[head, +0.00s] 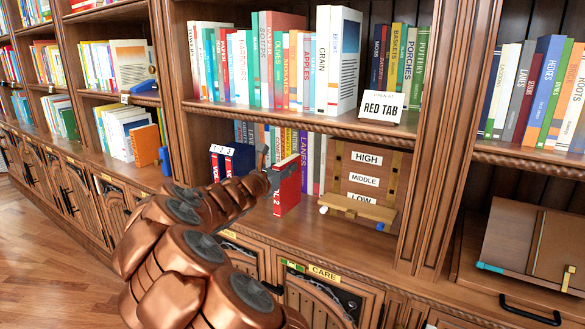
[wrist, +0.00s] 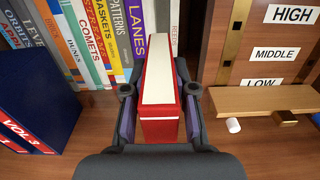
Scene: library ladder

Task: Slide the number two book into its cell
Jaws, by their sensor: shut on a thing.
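The number two book (head: 287,195) is red with "VOL 2" on its spine. It stands upright in my gripper (head: 277,166), which is shut on it from above. In the wrist view the red book (wrist: 160,131), with its cream page edge, sits between the two fingers of my gripper (wrist: 160,100). The blue VOL 3 book (wrist: 32,108) is at the left in the wrist view, apart from the red book. My arm partly hides the cell area.
A row of books (wrist: 107,38) stands close behind the held book. To the right is a wooden panel (head: 364,166) marked HIGH, MIDDLE and LOW, with a ledge (wrist: 262,99). Bare shelf shows between VOL 3 and the held book. A RED TAB card (head: 381,107) stands on the shelf above.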

